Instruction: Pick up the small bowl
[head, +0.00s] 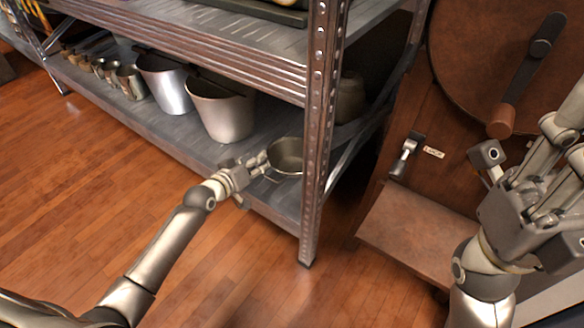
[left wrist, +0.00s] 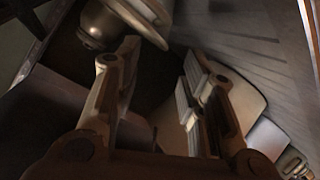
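A small grey metal bowl (head: 288,154) sits on the lower shelf near its front right corner, close to the rack's upright post. A thin wire-like handle or rim piece shows at its front. My left gripper (head: 262,165) is at the bowl's left side, over the shelf's front edge; whether it touches the bowl is unclear. In the left wrist view my left gripper (left wrist: 157,72) has its fingers apart, with a dark gap and nothing clearly gripped between them. My right gripper (head: 527,135) is at the right edge with its fingers spread, away from the bowl.
Two larger metal pots (head: 222,108) and a row of small cups stand further left on the lower shelf (head: 185,130). The metal post (head: 318,120) rises right of the bowl. The upper shelf is above. A brown wooden device with a crank (head: 520,75) stands at right.

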